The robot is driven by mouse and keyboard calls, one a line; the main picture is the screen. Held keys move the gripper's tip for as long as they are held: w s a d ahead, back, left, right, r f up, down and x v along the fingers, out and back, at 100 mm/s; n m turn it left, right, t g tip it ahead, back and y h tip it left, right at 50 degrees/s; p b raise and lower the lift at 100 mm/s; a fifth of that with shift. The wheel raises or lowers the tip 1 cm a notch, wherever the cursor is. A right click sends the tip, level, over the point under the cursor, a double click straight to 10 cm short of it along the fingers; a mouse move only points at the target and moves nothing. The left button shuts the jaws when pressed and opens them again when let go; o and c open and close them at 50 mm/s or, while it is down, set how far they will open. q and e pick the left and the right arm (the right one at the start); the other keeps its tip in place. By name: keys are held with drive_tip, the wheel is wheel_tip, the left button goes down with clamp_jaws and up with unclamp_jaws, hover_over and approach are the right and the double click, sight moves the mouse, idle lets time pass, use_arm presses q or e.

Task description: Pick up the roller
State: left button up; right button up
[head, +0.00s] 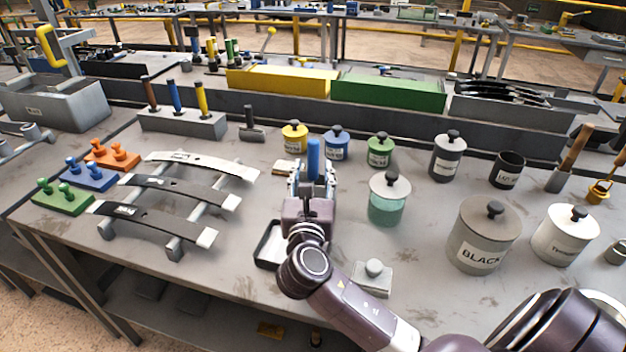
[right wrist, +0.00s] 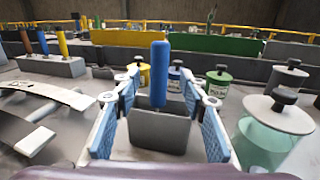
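A tool with an upright blue handle (head: 314,158), which I take to be the roller, stands in front of my right gripper (head: 312,182). In the right wrist view its blue handle (right wrist: 159,72) rises from a grey box-like base (right wrist: 158,132); its lower end is hidden. My right gripper (right wrist: 160,125) is open, its blue-padded fingers to either side of the base, with gaps visible. In the head view the gripper hides most of the base. My left gripper is not in view.
A glass jar of green liquid (head: 386,208) stands close right of the gripper. Yellow (head: 294,138), blue (head: 336,144) and green (head: 380,152) paint pots stand behind. A shallow tray (head: 268,246) lies partly under my arm.

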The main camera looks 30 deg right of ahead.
sight(313, 159)
drive_tip(key=x, duration=0.5)
drive_tip(key=shift+w+d+r+p, duration=0.1)
drive_tip(key=shift+w+r+p, duration=0.1)
drive_tip(key=shift+p, duration=0.15)
drive_tip(key=shift+c, duration=0.3)
clamp_jaws()
